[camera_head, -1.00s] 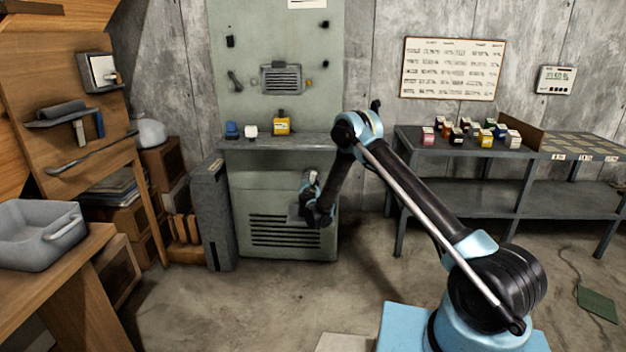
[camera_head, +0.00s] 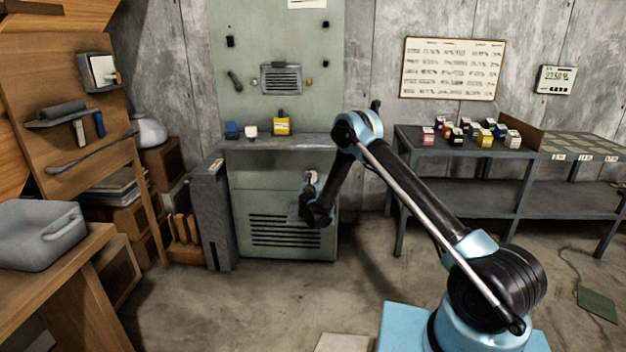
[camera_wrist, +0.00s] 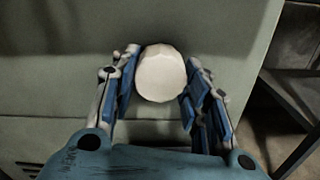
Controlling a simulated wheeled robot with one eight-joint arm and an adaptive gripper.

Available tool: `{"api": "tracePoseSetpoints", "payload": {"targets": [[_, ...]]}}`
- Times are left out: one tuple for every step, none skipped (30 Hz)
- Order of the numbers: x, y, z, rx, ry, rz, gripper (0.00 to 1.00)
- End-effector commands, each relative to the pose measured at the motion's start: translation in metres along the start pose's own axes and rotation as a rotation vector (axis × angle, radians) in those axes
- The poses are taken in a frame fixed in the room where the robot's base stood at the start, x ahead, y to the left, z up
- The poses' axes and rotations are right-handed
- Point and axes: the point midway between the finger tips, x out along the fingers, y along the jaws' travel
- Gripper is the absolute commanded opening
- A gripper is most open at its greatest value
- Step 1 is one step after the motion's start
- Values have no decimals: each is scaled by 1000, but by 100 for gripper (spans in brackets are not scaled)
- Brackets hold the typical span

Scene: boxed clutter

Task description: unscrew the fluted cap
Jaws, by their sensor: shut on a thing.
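The fluted cap (camera_wrist: 161,74) is a pale, faceted round knob on the front of the grey-green cabinet (camera_head: 270,185). In the wrist view it sits between the two blue-padded fingers of my gripper (camera_wrist: 160,88), which are shut on it from left and right. In the head view my gripper (camera_head: 311,180) is at the cabinet's upper right front, below the ledge. The cap shows there only as a small pale patch by the fingers, mostly hidden by my gripper and wrist.
A ledge (camera_head: 290,140) above the cap holds a yellow container (camera_head: 282,125), a white item and a blue item. A grey bin (camera_head: 212,215) stands left of the cabinet. A metal table (camera_head: 470,150) with several small boxes stands at right.

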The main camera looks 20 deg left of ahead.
Motion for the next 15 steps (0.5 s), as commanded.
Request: {"api": "tracePoseSetpoints", "payload": {"targets": [[0, 0, 0, -11, 0, 1, 17], [0, 0, 0, -15, 0, 1, 17], [0, 0, 0, -17, 0, 1, 17], [0, 0, 0, -17, 0, 1, 17], [0, 0, 0, -16, 0, 1, 17], [0, 0, 0, -16, 0, 1, 17], [0, 0, 0, -16, 0, 1, 17], [0, 0, 0, -15, 0, 1, 17], [0, 0, 0, -16, 0, 1, 17], [0, 0, 0, -20, 0, 1, 17], [0, 0, 0, -29, 0, 1, 17], [0, 0, 0, -49, 0, 1, 17], [0, 0, 0, -71, 0, 1, 17], [0, 0, 0, -97, 0, 1, 17], [0, 0, 0, -138, 0, 1, 17]]}}
